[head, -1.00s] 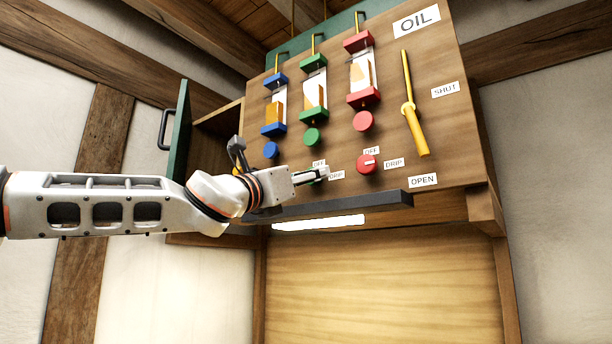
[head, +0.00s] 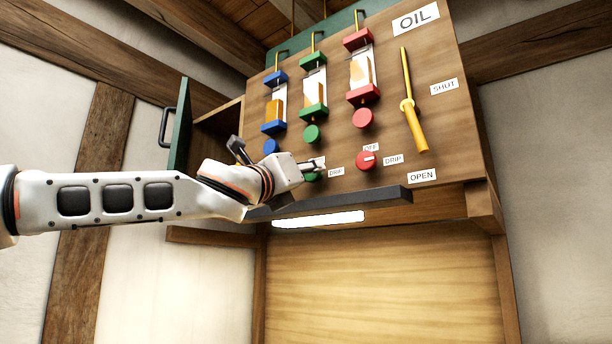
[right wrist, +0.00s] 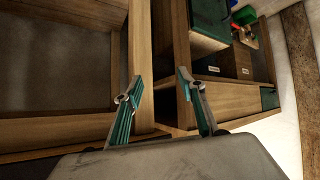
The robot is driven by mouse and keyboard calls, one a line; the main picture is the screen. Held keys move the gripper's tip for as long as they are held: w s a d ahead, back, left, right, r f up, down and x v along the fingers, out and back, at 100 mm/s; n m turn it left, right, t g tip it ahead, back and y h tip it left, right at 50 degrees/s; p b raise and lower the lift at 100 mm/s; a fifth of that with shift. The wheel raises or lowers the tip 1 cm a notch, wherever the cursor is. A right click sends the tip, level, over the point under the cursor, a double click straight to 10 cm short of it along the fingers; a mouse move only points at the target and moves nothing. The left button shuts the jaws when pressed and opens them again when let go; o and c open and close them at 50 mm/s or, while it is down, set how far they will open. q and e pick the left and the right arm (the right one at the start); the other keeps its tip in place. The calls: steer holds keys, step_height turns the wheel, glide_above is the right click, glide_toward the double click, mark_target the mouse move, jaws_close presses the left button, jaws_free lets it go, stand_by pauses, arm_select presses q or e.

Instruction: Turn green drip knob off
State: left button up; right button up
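The green drip knob (head: 313,177) is at the bottom of the oil panel's middle column, mostly hidden by my left gripper. Its pointer direction cannot be seen. Its DRIP label (head: 336,171) shows to the right, and its OFF label is largely covered. My left gripper (head: 318,163) reaches in from the left, its fingers at the knob's upper edge. I cannot tell whether they touch it or how far apart they are. My right gripper (right wrist: 158,88) is open and empty in the right wrist view, its two fingers well apart.
The red drip knob (head: 366,160) sits to the right, its white mark toward DRIP. A yellow lever (head: 409,105) is farther right. A dark ledge (head: 350,199) runs below the knobs. A green door (head: 181,125) stands open at left. Wooden framing (right wrist: 170,70) is beyond my right gripper.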

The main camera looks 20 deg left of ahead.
arm_select(q)
steer(key=n+y, duration=0.2)
steer(key=n, duration=0.2)
steer(key=shift+f, duration=0.1)
steer(key=n+y, duration=0.1)
steer(key=n, duration=0.2)
steer(key=n+g+y, duration=0.1)
steer(key=n, duration=0.1)
steer(key=shift+d+n+y+b, duration=0.1)
steer(key=shift+n+y+b, duration=0.2)
steer(key=shift+n+b, duration=0.1)
steer(key=n+g, duration=0.1)
steer(key=n, duration=0.2)
steer(key=shift+y, duration=0.4)
steer(key=shift+r+n+g+y, duration=0.2)
steer(key=shift+n+g, duration=0.2)
steer(key=shift+n, duration=0.65)
steer(key=shift+r+n+g+y, duration=0.15)
steer(key=shift+n+g, duration=0.25)
steer(key=shift+n, duration=0.65)
arm_select(e)
steer(key=shift+w+a+r, duration=0.35)
steer(key=shift+w+a, duration=0.1)
steer(key=shift+a, duration=0.25)
arm_select(q)
steer(key=o, duration=1.1)
arm_select(e)
steer(key=shift+d, duration=0.1)
